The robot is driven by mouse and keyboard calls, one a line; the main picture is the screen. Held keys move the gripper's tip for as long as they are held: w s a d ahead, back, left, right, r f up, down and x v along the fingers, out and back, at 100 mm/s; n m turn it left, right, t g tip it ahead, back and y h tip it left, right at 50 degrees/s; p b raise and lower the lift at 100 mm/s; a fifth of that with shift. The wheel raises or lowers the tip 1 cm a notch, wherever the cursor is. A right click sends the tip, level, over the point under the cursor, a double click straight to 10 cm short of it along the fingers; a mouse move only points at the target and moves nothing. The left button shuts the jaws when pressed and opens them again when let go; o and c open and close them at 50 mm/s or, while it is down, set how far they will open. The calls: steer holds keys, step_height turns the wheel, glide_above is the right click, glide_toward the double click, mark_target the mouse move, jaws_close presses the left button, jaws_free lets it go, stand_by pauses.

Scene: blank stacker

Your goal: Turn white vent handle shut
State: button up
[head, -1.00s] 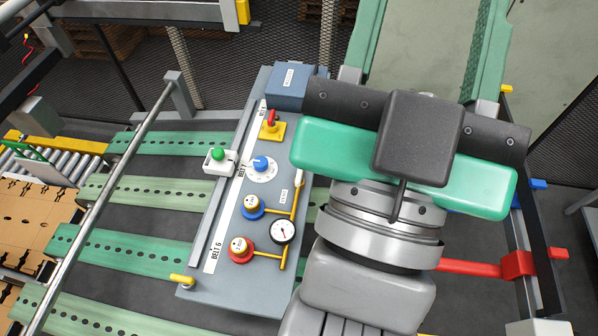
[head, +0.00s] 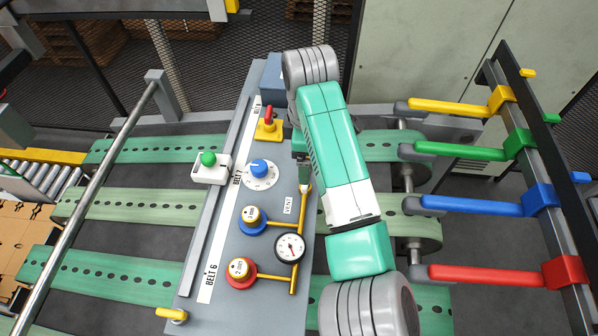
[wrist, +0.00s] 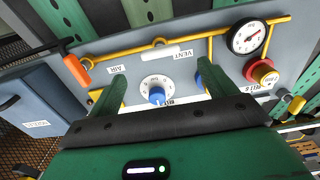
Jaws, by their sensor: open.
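The white vent handle (wrist: 155,54) lies beside the yellow pipe in the wrist view, roughly parallel to it, next to the VENT label (wrist: 183,54). In the head view a small pale part of the handle (head: 305,179) shows at the upper end of the pipe, just under my gripper. My gripper (wrist: 163,72) is open and empty, its two green fingers spread to either side of the handle in the picture. Whether the fingertips touch the panel cannot be told. In the head view my arm covers most of the gripper.
An orange handle (wrist: 77,70) sits along the pipe near the AIR label (wrist: 118,69). A blue dial (head: 259,168), a gauge (head: 290,248) and red and blue knobs stand on the grey panel. A red switch (head: 268,117) and a green button (head: 208,158) are near.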

step_height(320, 180, down, 8)
steer(key=shift+r+p, duration=0.25)
steer(key=shift+p, duration=0.1)
steer(key=shift+c, duration=0.4)
steer(key=c, duration=0.9)
